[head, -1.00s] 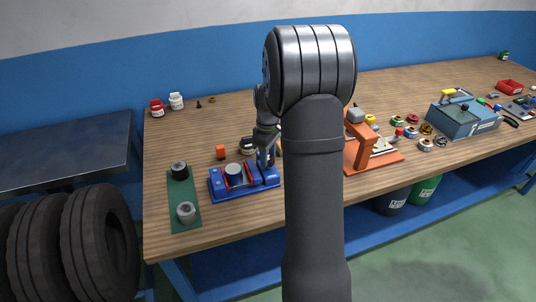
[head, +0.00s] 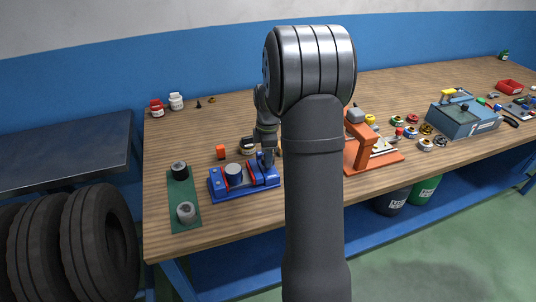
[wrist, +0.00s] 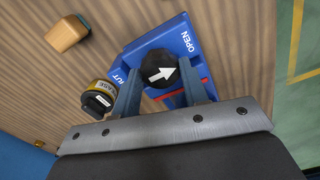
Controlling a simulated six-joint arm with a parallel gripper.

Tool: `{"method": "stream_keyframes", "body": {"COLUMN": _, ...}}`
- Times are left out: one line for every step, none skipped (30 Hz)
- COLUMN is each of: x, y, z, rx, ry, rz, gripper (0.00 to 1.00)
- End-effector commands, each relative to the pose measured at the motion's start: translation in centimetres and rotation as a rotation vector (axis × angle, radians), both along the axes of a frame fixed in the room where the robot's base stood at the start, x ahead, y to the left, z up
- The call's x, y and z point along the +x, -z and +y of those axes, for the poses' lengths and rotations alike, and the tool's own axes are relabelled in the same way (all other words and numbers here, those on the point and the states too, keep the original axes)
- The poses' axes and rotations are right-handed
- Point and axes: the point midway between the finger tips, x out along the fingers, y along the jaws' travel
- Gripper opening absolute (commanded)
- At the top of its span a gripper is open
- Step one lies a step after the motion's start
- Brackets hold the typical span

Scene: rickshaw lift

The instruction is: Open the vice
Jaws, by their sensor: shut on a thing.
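The blue vice (head: 243,182) lies on the wooden bench in the head view, with a grey round piece (head: 233,172) standing between its red-lined jaws. In the wrist view the vice (wrist: 178,36) carries the word OPEN on one side and a partly hidden word on the other. Its black round knob (wrist: 158,69) bears a white arrow pointing towards the OPEN side. My gripper (wrist: 157,92) is shut on the knob, one finger on each side. In the head view my gripper (head: 268,160) is over the right end of the vice, partly hidden behind my arm.
A green mat (head: 184,200) with two round pieces lies left of the vice. An orange press (head: 366,145) stands to the right. The bench's front edge is near.

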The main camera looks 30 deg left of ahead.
Motion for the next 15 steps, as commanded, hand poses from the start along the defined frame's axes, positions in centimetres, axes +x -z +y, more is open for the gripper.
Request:
{"method": "stream_keyframes", "body": {"x": 0.05, "y": -0.09, "z": 0.02, "rx": 0.001, "ry": -0.005, "rz": -0.002, "gripper": 0.18}}
{"method": "stream_keyframes", "body": {"x": 0.05, "y": -0.09, "z": 0.02, "rx": 0.001, "ry": -0.006, "rz": -0.002, "gripper": 0.18}}
{"method": "stream_keyframes", "body": {"x": 0.05, "y": -0.09, "z": 0.02, "rx": 0.000, "ry": -0.007, "rz": -0.002, "gripper": 0.18}}
{"method": "stream_keyframes", "body": {"x": 0.05, "y": -0.09, "z": 0.02, "rx": 0.000, "ry": -0.008, "rz": -0.002, "gripper": 0.18}}
{"method": "stream_keyframes", "body": {"x": 0.05, "y": -0.09, "z": 0.02, "rx": 0.000, "ry": -0.008, "rz": -0.002, "gripper": 0.18}}
{"method": "stream_keyframes", "body": {"x": 0.05, "y": -0.09, "z": 0.02, "rx": 0.000, "ry": -0.008, "rz": -0.002, "gripper": 0.18}}
{"method": "stream_keyframes", "body": {"x": 0.05, "y": -0.09, "z": 0.02, "rx": 0.000, "ry": -0.008, "rz": -0.002, "gripper": 0.18}}
{"method": "stream_keyframes", "body": {"x": 0.04, "y": -0.09, "z": 0.03, "rx": 0.000, "ry": -0.008, "rz": -0.002, "gripper": 0.18}}
{"method": "stream_keyframes", "body": {"x": 0.05, "y": -0.09, "z": 0.02, "rx": 0.000, "ry": -0.008, "rz": -0.002, "gripper": 0.18}}
{"method": "stream_keyframes", "body": {"x": 0.05, "y": -0.09, "z": 0.02, "rx": 0.000, "ry": -0.008, "rz": -0.002, "gripper": 0.18}}
{"method": "stream_keyframes", "body": {"x": 0.04, "y": -0.09, "z": 0.03, "rx": 0.000, "ry": -0.008, "rz": -0.002, "gripper": 0.18}}
{"method": "stream_keyframes", "body": {"x": 0.04, "y": -0.09, "z": 0.03, "rx": 0.000, "ry": -0.008, "rz": -0.002, "gripper": 0.42}}
{"method": "stream_keyframes", "body": {"x": 0.04, "y": -0.09, "z": 0.03, "rx": 0.000, "ry": -0.007, "rz": -0.002, "gripper": 0.48}}
{"method": "stream_keyframes", "body": {"x": 0.04, "y": -0.09, "z": 0.03, "rx": 0.000, "ry": -0.007, "rz": -0.002, "gripper": 0.54}}
{"method": "stream_keyframes", "body": {"x": 0.03, "y": -0.08, "z": 0.02, "rx": 0.000, "ry": -0.007, "rz": -0.002, "gripper": 0.62}}
